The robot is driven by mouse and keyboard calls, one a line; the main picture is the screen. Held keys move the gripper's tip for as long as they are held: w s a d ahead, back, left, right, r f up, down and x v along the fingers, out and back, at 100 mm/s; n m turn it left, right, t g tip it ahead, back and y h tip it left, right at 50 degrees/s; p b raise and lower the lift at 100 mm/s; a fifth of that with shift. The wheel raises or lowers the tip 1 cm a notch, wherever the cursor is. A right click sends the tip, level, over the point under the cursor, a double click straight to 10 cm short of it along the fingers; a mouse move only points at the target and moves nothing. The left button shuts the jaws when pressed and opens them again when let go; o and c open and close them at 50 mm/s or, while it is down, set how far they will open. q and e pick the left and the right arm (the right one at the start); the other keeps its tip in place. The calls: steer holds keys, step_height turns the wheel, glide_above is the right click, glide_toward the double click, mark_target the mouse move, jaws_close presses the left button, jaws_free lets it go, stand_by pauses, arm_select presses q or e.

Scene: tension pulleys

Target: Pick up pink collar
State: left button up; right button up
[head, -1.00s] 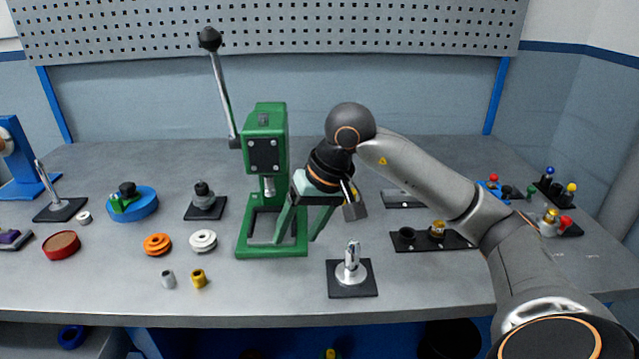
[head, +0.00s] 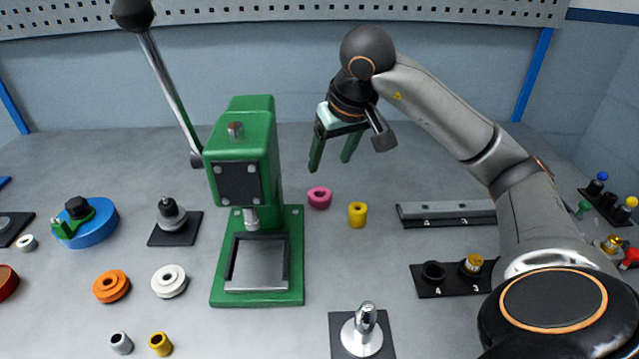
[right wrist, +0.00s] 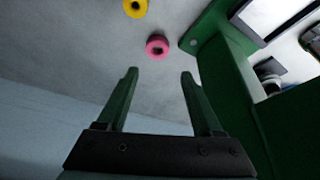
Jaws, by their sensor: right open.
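The pink collar (head: 319,197) is a small ring with a dark hole, lying on the grey table just right of the green press. It also shows in the right wrist view (right wrist: 157,46), beyond the fingertips. My right gripper (head: 332,165) is open and empty, with green fingers pointing down above and behind the collar in the head view. In the right wrist view its fingers (right wrist: 160,74) are spread apart, with the collar ahead of the gap and not between them. My left gripper is not in view.
The green press (head: 240,180) stands close left of the collar. A yellow collar (head: 357,214) lies to its right. A black block with posts (head: 452,277) and a grey rail (head: 445,213) lie farther right. The table behind the collar is clear.

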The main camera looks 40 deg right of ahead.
steer(key=b, duration=0.1)
glide_above(321, 191)
steer(key=s+a, duration=0.2)
steer(key=s, duration=0.1)
step_height(321, 191, down, 7)
steer(key=shift+w+d+r, duration=0.15)
steer(key=x, duration=0.4)
steer(key=shift+s, duration=0.25)
steer(key=shift+w+d+f, duration=0.1)
steer(key=shift+w+f, duration=0.2)
steer(key=shift+f, duration=0.35)
jaws_close()
